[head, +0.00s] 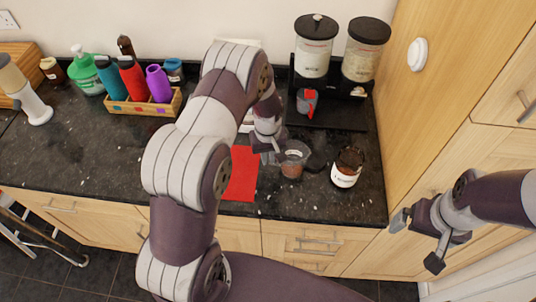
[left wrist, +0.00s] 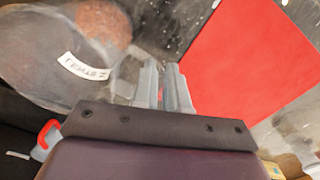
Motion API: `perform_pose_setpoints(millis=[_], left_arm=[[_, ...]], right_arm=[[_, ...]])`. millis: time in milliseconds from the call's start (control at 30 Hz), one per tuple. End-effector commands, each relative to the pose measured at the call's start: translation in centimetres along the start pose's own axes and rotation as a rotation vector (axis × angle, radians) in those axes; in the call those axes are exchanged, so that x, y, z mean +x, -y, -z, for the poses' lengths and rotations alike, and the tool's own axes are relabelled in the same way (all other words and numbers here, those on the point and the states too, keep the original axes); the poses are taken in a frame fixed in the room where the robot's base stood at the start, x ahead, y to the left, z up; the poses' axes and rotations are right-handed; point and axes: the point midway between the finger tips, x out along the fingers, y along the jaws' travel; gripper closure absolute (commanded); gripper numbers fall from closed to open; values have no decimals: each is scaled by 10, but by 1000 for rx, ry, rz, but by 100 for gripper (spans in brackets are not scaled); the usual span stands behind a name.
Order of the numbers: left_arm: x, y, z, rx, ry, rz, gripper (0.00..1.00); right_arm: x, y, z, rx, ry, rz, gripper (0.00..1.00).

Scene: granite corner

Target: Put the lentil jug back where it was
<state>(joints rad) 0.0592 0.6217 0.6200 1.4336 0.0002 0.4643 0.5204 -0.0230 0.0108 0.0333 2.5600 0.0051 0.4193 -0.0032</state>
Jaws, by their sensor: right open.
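The lentil jug (head: 292,160) is a clear jug with orange-brown lentils in it, at the front middle of the counter. In the left wrist view the jug (left wrist: 60,75) fills the upper left, with a white label reading roughly "LENTIL". My left gripper (head: 268,148) is at the jug's left side. Its fingers (left wrist: 163,85) are nearly together at the jug's handle side and look shut on the handle, which they mostly hide. I cannot tell whether the jug's base touches the counter. My right gripper (head: 420,238) is open and empty, off the counter's front right.
A red mat (head: 241,175) lies left of the jug. A dark-lidded jar (head: 347,167) stands close on its right. Behind are two dispensers (head: 314,55) on a black stand and a red-and-grey cup (head: 307,101). A bottle crate (head: 145,105) stands back left. A tall cupboard (head: 430,100) bounds the right.

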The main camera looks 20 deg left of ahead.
Motion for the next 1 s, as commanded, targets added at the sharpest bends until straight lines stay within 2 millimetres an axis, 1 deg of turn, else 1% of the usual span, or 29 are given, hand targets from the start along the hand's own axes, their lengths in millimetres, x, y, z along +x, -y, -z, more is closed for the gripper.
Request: perform_pose_setpoints(millis=[33, 67, 100, 333, 433, 467, 567, 900, 1000], left_arm=[[0, 0, 0, 0, 0, 0, 74], [0, 0, 0, 0, 0, 0, 64], [0, 0, 0, 0, 0, 0, 61], [0, 0, 0, 0, 0, 0, 61], [-5, 0, 0, 0, -1, 0, 61], [-6, 0, 1, 0, -2, -1, 61], [-20, -1, 1, 0, -4, -2, 61], [-94, 0, 1, 0, -4, -2, 61], [-110, 0, 1, 0, -2, -1, 61]], right_arm=[[0, 0, 0, 0, 0, 0, 0], [0, 0, 0, 0, 0, 0, 0], [0, 0, 0, 0, 0, 0, 0], [0, 0, 0, 0, 0, 0, 0], [-3, 0, 0, 0, 0, 0, 0], [0, 0, 0, 0, 0, 0, 0], [7, 0, -1, 0, 0, 0, 0], [29, 0, -4, 0, 0, 0, 0], [32, 0, -4, 0, 0, 0, 0]])
